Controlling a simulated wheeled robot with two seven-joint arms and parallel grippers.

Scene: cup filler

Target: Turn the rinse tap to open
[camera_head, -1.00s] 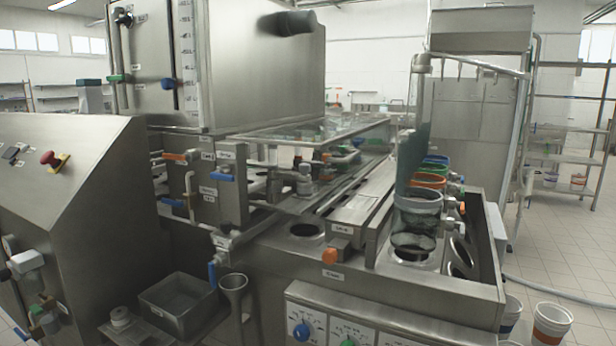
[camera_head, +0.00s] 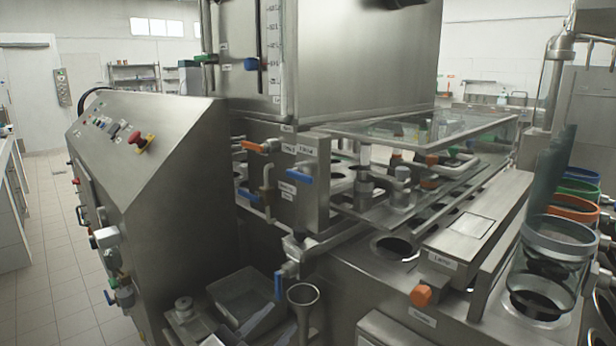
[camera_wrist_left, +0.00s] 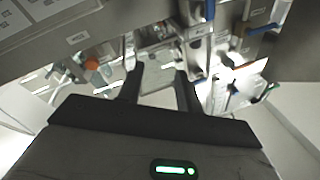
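Several taps show on the filling machine in the head view, and their small labels are too blurred to read, so I cannot tell which is the rinse tap. An orange-handled tap (camera_head: 256,147) and a blue-handled tap (camera_head: 300,178) sit on the pipework at the centre. Another blue-handled tap (camera_head: 278,284) hangs lower, beside a funnel (camera_head: 303,295). In the left wrist view my left gripper (camera_wrist_left: 158,75) has its two dark fingers apart, with nothing held between them. Pipes and taps lie beyond the fingertips. I cannot make out either gripper in the head view.
A sloped control panel (camera_head: 140,150) with a red button stands at left, with open tiled floor (camera_head: 60,270) beside it. A grey bin (camera_head: 250,295) is low in front. A large steel tank (camera_head: 360,60) is above. Coloured cups (camera_head: 560,238) stand at right.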

